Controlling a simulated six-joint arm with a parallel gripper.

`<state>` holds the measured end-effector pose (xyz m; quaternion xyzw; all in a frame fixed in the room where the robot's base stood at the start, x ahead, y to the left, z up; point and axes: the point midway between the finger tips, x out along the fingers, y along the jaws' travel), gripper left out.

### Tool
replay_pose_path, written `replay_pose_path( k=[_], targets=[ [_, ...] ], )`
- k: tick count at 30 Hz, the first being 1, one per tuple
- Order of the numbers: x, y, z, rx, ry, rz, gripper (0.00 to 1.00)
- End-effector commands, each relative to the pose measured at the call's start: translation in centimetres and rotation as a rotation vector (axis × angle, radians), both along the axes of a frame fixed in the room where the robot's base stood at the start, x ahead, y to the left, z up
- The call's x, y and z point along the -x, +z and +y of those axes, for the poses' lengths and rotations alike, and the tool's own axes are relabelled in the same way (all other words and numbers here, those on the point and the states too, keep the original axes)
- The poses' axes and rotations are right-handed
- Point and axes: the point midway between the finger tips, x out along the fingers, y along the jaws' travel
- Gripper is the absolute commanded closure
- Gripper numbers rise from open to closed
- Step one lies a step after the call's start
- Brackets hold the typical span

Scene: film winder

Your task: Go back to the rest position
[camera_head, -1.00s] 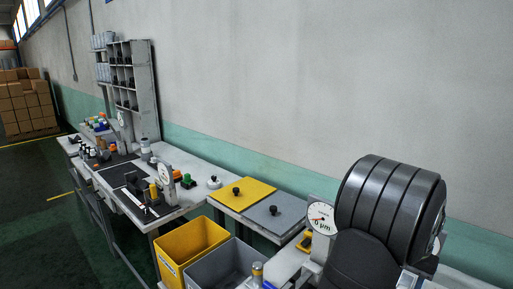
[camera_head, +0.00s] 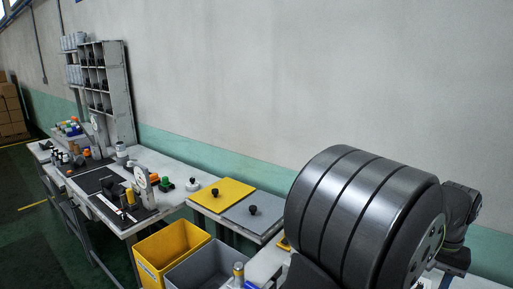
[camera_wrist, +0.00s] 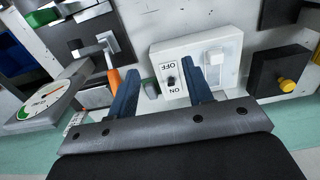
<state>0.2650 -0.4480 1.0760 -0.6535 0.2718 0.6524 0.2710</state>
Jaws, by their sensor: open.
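My gripper (camera_wrist: 160,65) shows in the wrist view, with two dark blue fingers spread wide apart and nothing held between them. Beyond the fingers is a white switch box (camera_wrist: 222,42) with a small dark toggle (camera_wrist: 172,80) between OFF and ON labels. The labels appear upside down. The right finger overlaps the lower part of the box in the picture; I cannot tell whether they touch. The gripper's fingers are not visible in the head view, where dark parts of my arm cover the lower right.
A dial gauge (camera_wrist: 45,100), an orange handle (camera_wrist: 114,84) and a yellow knob (camera_wrist: 286,84) surround the box. In the head view, a yellow bin (camera_head: 170,253) and a grey bin (camera_head: 207,268) stand before yellow (camera_head: 222,194) and grey (camera_head: 258,218) panels. A workbench with small items stands left.

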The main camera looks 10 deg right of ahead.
Motion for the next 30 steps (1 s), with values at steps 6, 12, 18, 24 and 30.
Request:
replay_pose_path(
  k=[6, 12, 18, 24, 30],
  targets=[
    [2.1, -0.4, 3.5, -0.002, 0.002, 0.001, 0.54],
    [4.0, -0.8, 6.4, -0.002, 0.002, 0.001, 0.54],
    [5.8, -1.4, 9.3, -0.002, 0.002, 0.001, 0.54],
    [7.7, -2.3, 12.4, -0.002, 0.002, 0.001, 0.54],
    [9.6, -3.4, 15.5, -0.002, 0.002, 0.001, 0.54]
  ],
)
